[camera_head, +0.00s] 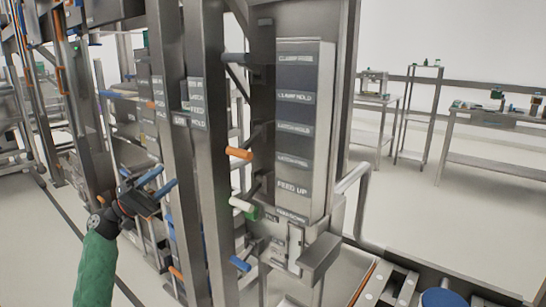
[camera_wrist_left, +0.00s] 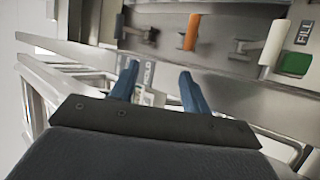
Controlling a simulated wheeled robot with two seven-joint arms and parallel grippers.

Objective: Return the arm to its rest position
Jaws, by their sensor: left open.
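My left arm, with a green forearm, comes in from the lower left of the head view. Its gripper (camera_head: 168,176) has two blue fingers spread apart and pointing up and right. Nothing shows between them. The gripper is in front of the steel posts at the left, apart from the coloured handles. In the left wrist view the same open gripper (camera_wrist_left: 160,70) points toward the steel frame, with empty space between its fingers. My right gripper is not in view.
A steel machine column (camera_head: 218,230) stands close to the right of the gripper. An orange handle (camera_head: 238,153), a white handle (camera_head: 242,204) and a blue handle (camera_head: 240,264) stick out from the machine. Steel tables stand at the back right, with clear floor (camera_head: 420,215) before them.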

